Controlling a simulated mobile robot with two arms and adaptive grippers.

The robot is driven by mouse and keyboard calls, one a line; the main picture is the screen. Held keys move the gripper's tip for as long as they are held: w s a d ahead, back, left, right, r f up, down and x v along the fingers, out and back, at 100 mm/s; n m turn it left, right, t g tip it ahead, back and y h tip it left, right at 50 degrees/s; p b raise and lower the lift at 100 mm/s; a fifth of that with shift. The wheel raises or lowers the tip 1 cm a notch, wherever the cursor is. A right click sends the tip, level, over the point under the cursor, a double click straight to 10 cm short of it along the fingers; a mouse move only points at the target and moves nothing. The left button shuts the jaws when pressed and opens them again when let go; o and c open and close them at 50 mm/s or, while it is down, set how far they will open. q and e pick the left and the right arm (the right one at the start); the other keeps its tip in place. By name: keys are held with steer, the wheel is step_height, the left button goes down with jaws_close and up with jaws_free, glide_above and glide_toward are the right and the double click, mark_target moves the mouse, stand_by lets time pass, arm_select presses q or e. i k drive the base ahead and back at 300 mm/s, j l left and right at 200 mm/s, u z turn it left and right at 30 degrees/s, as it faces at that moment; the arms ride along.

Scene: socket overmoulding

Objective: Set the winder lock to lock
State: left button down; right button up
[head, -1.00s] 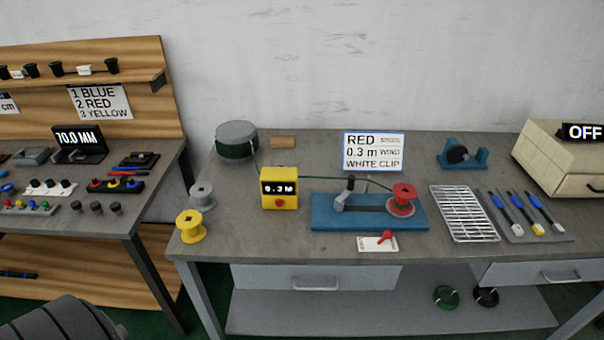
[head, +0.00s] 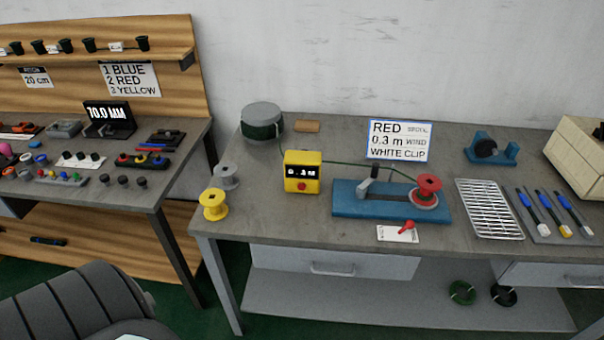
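The winder is a blue base (head: 350,203) on the grey workbench, with a grey crank-like post and a red spool (head: 428,187) at its right end. A dark green cable runs from the yellow meter box (head: 303,172) to the spool. The winder lock appears to be the red lever (head: 405,227) on a small white plate (head: 392,236) in front of the base. The lever points up and to the right; the plate's lettering is too small to read. Neither gripper shows; a dark ribbed arm part of mine is at lower left.
Grey (head: 226,177) and yellow (head: 213,204) spools stand at the bench's left end. A wire rack (head: 488,208) and a tray of blue-handled tools (head: 544,214) lie to the right. A sign (head: 399,141) reads RED, 0.3 m, WHITE CLIP. The bench front near the lever is clear.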

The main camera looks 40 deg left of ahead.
mark_target(410, 224)
steer(key=l+u, duration=0.1)
steer(key=u, duration=0.55)
steer(key=i+l+u, duration=0.15)
steer(key=l+u, duration=0.2)
steer(key=l, duration=0.3)
steer(key=i+l+u, duration=0.1)
steer(key=l+u, duration=0.25)
steer(key=l, duration=0.3)
steer(key=l+u, duration=0.35)
steer(key=l, duration=0.3)
steer(key=k+l, duration=0.1)
steer(key=l, duration=1.45)
steer(key=k+l+u, duration=0.1)
steer(key=l, duration=0.65)
